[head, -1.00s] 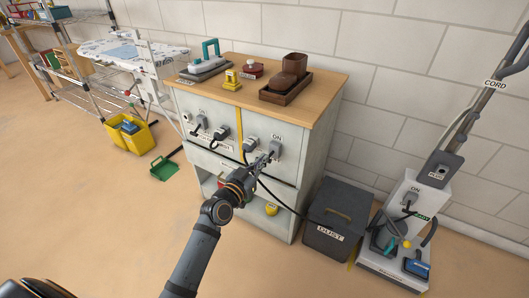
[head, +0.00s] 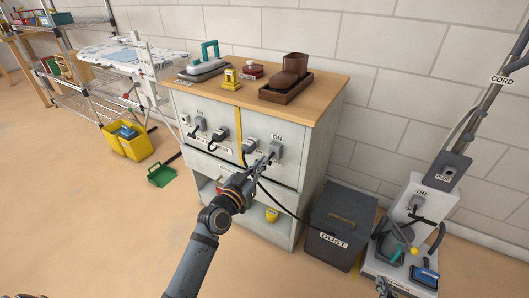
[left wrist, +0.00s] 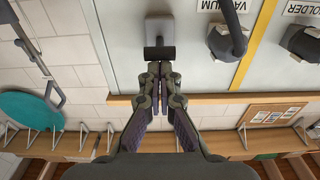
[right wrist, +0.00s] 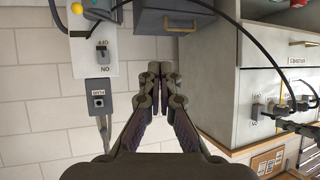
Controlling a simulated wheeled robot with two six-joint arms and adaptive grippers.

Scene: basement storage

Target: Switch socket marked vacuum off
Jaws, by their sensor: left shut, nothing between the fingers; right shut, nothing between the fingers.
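The switch (head: 276,150) is a grey box on the right of the cabinet front, with an ON label above it. In the left wrist view, upside down, its dark lever bar (left wrist: 160,53) sticks out toward the ON side. A plug (left wrist: 228,42) sits beside it by the VACUUM label (left wrist: 222,6). My left gripper (head: 264,162) is shut and empty, its tips (left wrist: 160,72) very close to the lever; contact cannot be told. My right gripper (right wrist: 160,75) is shut and empty, away from the sockets; only a small tip (head: 384,287) shows in the head view.
The vacuum cleaner (head: 405,225), with its own ON switch, stands at the right beside the grey DUST bin (head: 340,222). A black cord runs from the cabinet toward them. An iron and trays stand on the wooden top (head: 325,73).

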